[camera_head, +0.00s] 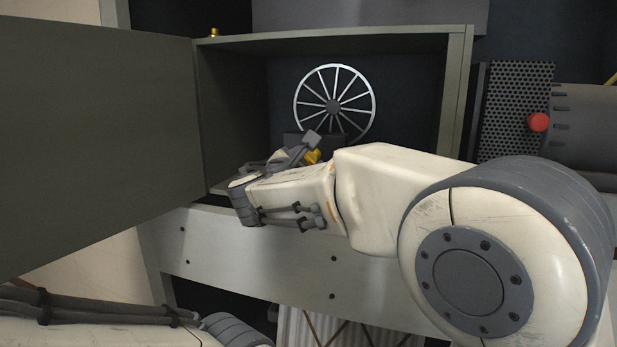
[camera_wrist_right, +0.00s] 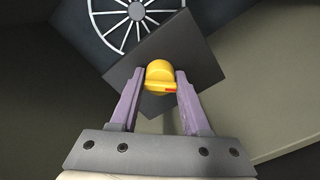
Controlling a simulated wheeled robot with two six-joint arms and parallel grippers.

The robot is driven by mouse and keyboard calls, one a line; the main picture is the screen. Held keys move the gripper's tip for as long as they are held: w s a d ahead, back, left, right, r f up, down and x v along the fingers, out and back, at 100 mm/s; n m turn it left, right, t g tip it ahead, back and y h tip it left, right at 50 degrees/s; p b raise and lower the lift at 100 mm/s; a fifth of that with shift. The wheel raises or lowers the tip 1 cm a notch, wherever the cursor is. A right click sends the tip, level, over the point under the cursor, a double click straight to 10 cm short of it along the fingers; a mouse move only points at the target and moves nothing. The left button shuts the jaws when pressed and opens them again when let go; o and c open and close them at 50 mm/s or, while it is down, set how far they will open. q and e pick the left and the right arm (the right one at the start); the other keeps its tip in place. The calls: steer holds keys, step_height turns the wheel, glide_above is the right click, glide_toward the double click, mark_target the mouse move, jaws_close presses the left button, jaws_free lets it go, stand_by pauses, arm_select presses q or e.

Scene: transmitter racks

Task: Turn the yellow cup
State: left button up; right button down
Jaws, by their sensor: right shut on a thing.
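The yellow cup (camera_wrist_right: 160,74) is between the two fingers of my right gripper (camera_wrist_right: 160,88) in the right wrist view, with a small red mark on its lower edge. The right gripper is shut on it. Behind the cup is a dark square plate (camera_wrist_right: 205,65), which looks tilted in that view. In the head view a bit of the yellow cup (camera_head: 312,157) shows past the right gripper (camera_head: 308,148), inside the open cabinet; the rest of it is hidden by my wrist. My left arm shows at the lower left, but its gripper is not in view.
The cabinet (camera_head: 330,38) is open, with its large door (camera_head: 100,130) swung out to the left. A spoked wheel (camera_head: 334,105) is at its back. A perforated panel (camera_head: 515,100) and a red knob (camera_head: 538,122) are to the right.

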steer(key=m+b, duration=0.2)
steer(key=b, duration=0.1)
steer(key=m+b, duration=0.3)
steer(key=f+m+b, duration=0.1)
steer(key=m+b, duration=0.1)
steer(key=m, duration=0.1)
steer(key=shift+a+b, duration=0.1)
steer(key=shift+b, duration=0.3)
steer(key=m+b, duration=0.2)
steer(key=shift+r+m, duration=0.15)
steer(key=shift+m, duration=0.25)
steer(key=shift+r+m+b, duration=0.1)
steer(key=shift+m+b, duration=0.35)
steer(key=shift+m, duration=0.05)
steer(key=shift+r, duration=0.1)
steer(key=shift+c, duration=1.9)
jaws_free()
